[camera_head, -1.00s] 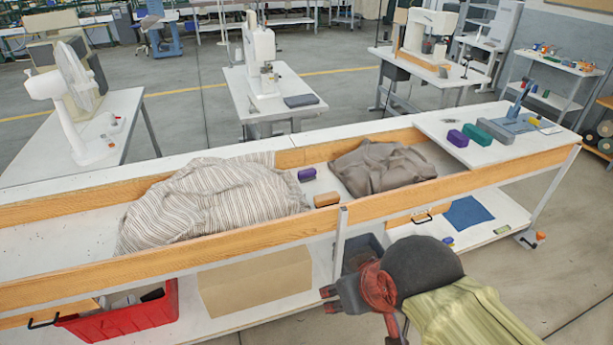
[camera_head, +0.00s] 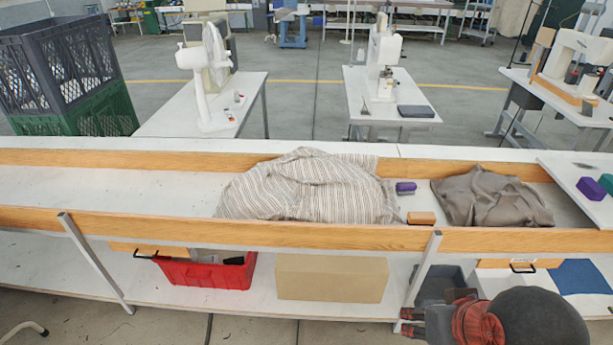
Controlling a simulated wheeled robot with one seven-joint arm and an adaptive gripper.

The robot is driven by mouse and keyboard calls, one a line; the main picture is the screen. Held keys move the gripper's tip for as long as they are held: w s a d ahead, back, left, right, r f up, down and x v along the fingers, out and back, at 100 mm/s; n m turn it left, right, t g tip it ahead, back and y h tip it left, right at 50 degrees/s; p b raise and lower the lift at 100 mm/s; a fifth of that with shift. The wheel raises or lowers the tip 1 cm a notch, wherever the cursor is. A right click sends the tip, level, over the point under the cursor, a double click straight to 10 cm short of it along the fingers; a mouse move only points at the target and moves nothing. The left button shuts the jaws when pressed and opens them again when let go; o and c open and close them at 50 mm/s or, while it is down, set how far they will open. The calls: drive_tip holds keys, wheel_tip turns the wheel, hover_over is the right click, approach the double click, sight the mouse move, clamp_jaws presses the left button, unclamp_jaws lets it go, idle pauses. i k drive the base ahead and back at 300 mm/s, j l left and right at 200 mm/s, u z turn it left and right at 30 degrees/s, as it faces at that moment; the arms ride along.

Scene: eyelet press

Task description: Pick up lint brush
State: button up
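Two small block-shaped things lie in the trough of the long bench, between the striped cloth (camera_head: 310,190) and the grey-brown cloth (camera_head: 490,198). One is a brown, wood-coloured block (camera_head: 421,218) near the front board. The other is a purple block (camera_head: 405,188) behind it. I cannot tell for sure which one is the lint brush; no bristles show. Another purple block (camera_head: 591,188) lies on the raised white top at the right. My gripper (camera_head: 408,322) is low in front of the bench, below the trough and apart from the blocks. Its fingers are too small to read.
Wooden boards edge the trough (camera_head: 120,185), whose left part is mostly bare. Below are a red bin (camera_head: 205,275), a cardboard box (camera_head: 330,278) and a grey bin (camera_head: 440,285). A stacked crate (camera_head: 75,75) stands behind left. Sewing tables stand behind the bench.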

sight(402, 189)
drive_tip(key=i+l+u, duration=0.4)
drive_tip(key=i+l, duration=1.05)
drive_tip(key=l, duration=0.05)
